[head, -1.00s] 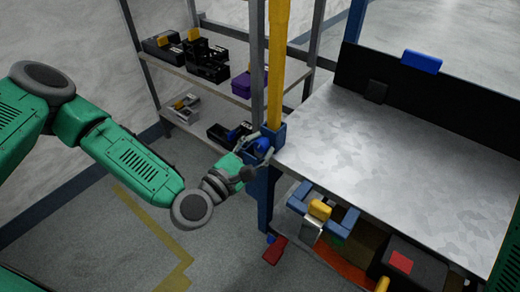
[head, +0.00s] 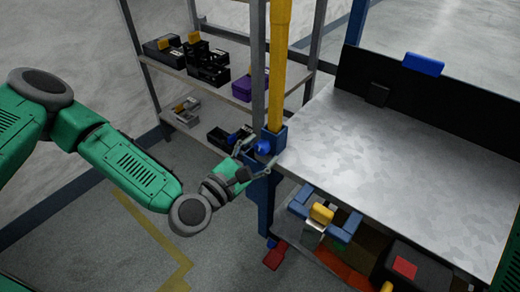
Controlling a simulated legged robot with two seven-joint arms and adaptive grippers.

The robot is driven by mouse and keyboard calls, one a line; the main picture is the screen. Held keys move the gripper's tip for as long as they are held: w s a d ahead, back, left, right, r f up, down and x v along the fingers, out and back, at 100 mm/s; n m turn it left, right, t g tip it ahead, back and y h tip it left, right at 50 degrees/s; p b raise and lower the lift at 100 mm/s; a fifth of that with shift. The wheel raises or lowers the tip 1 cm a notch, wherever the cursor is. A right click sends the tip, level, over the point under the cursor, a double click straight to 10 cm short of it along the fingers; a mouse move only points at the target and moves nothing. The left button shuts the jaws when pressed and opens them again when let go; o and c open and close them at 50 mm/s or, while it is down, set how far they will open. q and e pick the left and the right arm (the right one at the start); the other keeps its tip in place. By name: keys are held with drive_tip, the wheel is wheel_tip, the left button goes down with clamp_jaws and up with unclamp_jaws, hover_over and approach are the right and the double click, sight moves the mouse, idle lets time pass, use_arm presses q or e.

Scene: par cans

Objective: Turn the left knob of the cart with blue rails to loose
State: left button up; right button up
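The left knob (head: 263,147) is blue and sits on a blue bracket (head: 277,138) at the left front corner of the cart's grey metal top (head: 390,150). A yellow upright rises from that bracket, and a blue leg (head: 262,205) runs down below it. My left gripper (head: 258,154) is open at the knob, with one finger above left of it and the other below right. I cannot tell whether either finger touches the knob. How far the knob is turned cannot be read. My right gripper is out of view; only green parts of my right arm show at the right edge.
A grey shelf rack (head: 215,80) with black, grey and purple bins stands behind at the left. Under the cart top are a blue-and-yellow item (head: 321,213), a dark box with a red patch (head: 404,267) and a red piece (head: 275,256). The cart top is mostly bare.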

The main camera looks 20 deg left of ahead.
use_arm(q)
drive_tip(key=shift+r, duration=0.15)
drive_tip(key=shift+s, duration=0.15)
drive_tip(key=v, duration=1.1)
drive_tip(key=shift+s+a, duration=0.25)
